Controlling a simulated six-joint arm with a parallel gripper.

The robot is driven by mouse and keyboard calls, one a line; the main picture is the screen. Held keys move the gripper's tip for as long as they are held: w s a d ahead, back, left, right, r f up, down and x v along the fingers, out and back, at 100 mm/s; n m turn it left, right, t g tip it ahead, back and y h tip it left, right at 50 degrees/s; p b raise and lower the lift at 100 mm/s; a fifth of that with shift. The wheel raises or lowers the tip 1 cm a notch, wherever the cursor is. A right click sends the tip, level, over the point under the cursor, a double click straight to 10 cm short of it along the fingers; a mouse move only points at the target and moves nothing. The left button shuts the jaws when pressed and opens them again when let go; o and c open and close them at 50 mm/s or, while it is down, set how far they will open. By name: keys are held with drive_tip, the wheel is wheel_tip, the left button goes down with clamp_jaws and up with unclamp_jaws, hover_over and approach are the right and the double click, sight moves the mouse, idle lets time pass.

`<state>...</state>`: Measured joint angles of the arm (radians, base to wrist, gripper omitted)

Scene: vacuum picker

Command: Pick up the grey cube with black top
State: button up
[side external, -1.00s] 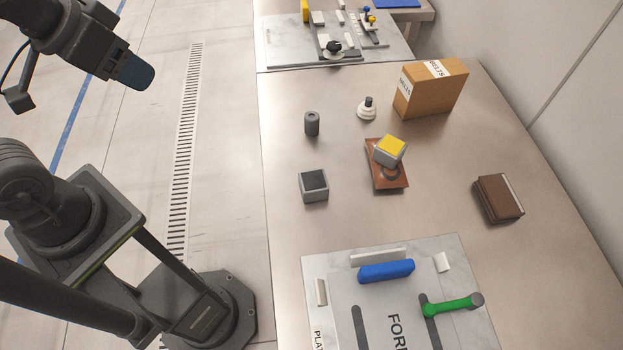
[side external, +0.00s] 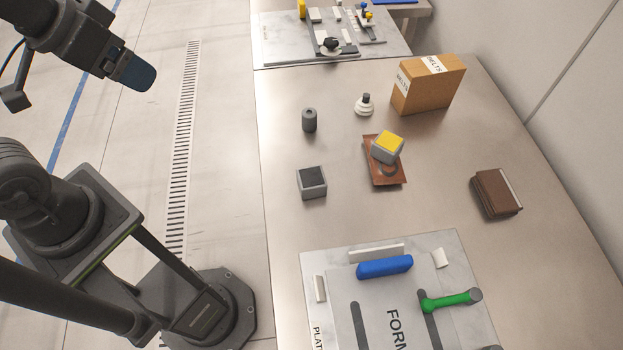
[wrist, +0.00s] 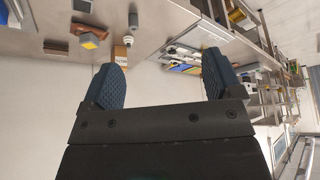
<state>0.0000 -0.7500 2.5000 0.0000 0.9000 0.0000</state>
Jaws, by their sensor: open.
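The grey cube with black top (side external: 312,182) sits on the metal table near its left edge in the side external view. In the wrist view, a grey block with a dark face (wrist: 83,5) at the top edge looks like the same cube, partly cut off. My gripper (side external: 138,73) is high at the upper left, out over the floor, well apart from the cube. The wrist view shows its two blue padded fingers (wrist: 160,80) spread wide with nothing between them.
Beyond the cube stand a dark cylinder (side external: 309,120) and a white-and-black knob (side external: 364,105). To its right, a yellow-topped grey cube (side external: 387,147) rests on a brown plate (side external: 384,179). A cardboard box (side external: 428,88), brown wallet-like object (side external: 496,193) and marked board (side external: 327,262) lie around.

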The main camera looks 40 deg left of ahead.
drive_tip(key=n+g+y, duration=0.3)
drive_tip(key=n, duration=0.7)
hover_over(312, 179)
drive_tip(key=s+d, duration=0.3)
wheel_tip(312, 179, down, 15)
drive_tip(key=shift+y, duration=0.3)
drive_tip(key=x, duration=0.7)
drive_tip(key=shift+w+f, duration=0.1)
drive_tip(key=shift+f, duration=0.1)
drive_tip(key=shift+d+x, duration=0.15)
drive_tip(key=shift+x, duration=1.3)
drive_tip(key=shift+d+x, duration=0.15)
drive_tip(key=shift+x, duration=1.25)
drive_tip(key=shift+w, duration=0.2)
drive_tip(key=shift+c, duration=0.3)
